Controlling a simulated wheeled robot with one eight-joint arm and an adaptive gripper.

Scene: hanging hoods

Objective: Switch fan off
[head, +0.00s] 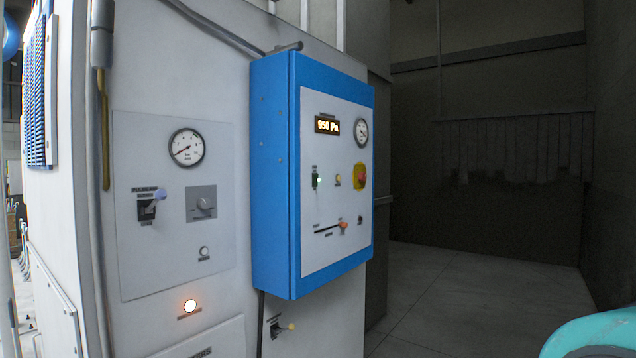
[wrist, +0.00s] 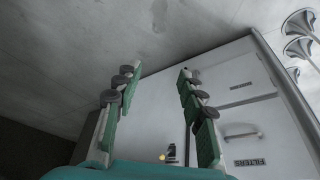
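I cannot read which control is labelled for the fan. A blue control box (head: 272,180) carries a green switch (head: 316,180) and an orange-tipped slider (head: 342,225). A yellow-tipped lever switch (head: 287,327) sits low on the cabinet; a similar one (wrist: 168,154) shows in the wrist view, beyond the fingers. My gripper (wrist: 158,73) is open and empty, apart from the cabinet.
The box also has a display reading about 950 Pa (head: 327,125), a round gauge (head: 361,132) and a red-and-yellow stop button (head: 360,176). A pipe (head: 101,60) runs down the cabinet's left. The floor (head: 470,300) at right is clear. The wrist view shows a handle (wrist: 241,133) above a FILTERS label.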

